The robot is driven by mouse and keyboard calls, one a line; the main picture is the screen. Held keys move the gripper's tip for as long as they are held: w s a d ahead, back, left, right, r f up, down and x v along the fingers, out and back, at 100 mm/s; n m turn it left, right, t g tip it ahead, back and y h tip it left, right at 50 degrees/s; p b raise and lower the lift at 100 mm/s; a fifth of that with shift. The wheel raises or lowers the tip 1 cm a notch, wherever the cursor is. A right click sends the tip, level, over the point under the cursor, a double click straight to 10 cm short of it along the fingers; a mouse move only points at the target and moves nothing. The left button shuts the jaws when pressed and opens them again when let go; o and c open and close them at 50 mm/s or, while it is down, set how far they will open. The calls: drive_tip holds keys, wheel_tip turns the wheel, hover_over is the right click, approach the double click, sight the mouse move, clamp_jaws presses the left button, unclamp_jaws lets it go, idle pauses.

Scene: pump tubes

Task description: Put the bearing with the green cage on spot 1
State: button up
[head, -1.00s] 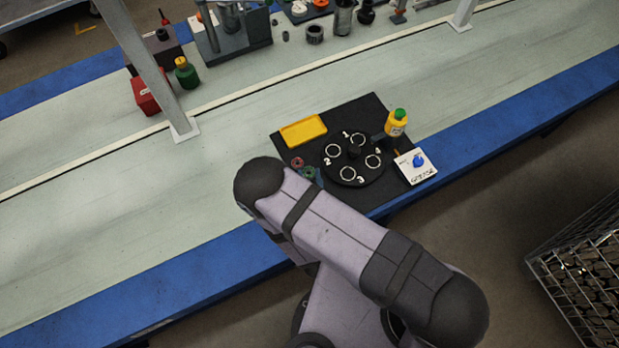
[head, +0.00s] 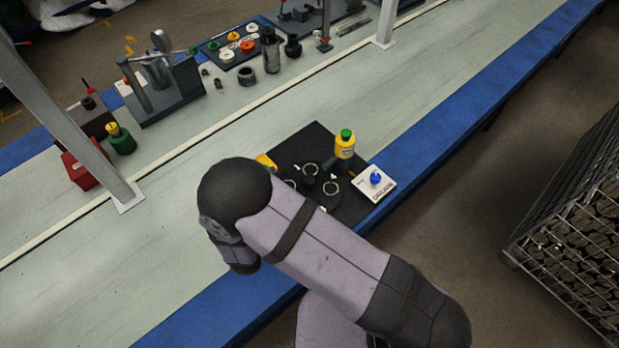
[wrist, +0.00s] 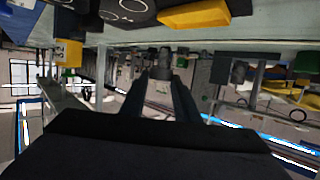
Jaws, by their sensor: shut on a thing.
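My gripper (wrist: 165,80) shows in the wrist view, its fingers close together on a small dark-grey thing at the tips. I cannot make out a cage colour on it. In the head view my arm hides the gripper. The black round plate with ringed spots (head: 322,196) lies on a dark mat, partly behind my arm. The rings in sight look empty; the top ring (head: 310,170) seems to be spot 1, though its number is not readable now. The plate's edge also shows at the top of the wrist view (wrist: 88,8). The green-caged bearing is not identifiable now.
A yellow bottle with a green cap (head: 345,144) and a white card with a blue knob (head: 375,182) stand beside the plate. A yellow tray (wrist: 195,15) is near the plate. A slanted metal post (head: 85,135) rises at the left. The bench's left front is clear.

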drive_tip(key=w+d+r+m+g+h+b, duration=0.1)
drive_tip(key=w+d+m+h+b, duration=0.2)
drive_tip(key=w+m+h+b, duration=0.35)
drive_tip(key=m+g+h+b, duration=0.7)
drive_tip(key=h+b, duration=0.1)
drive_tip(key=b, duration=0.5)
hover_over(303, 172)
drive_tip(key=shift+f+y, duration=0.25)
drive_tip(key=shift+f+b, duration=0.85)
drive_tip(key=shift+f, duration=4.05)
drive_tip(key=shift+f, duration=0.2)
drive_tip(key=o, duration=0.9)
drive_tip(key=shift+c, duration=0.2)
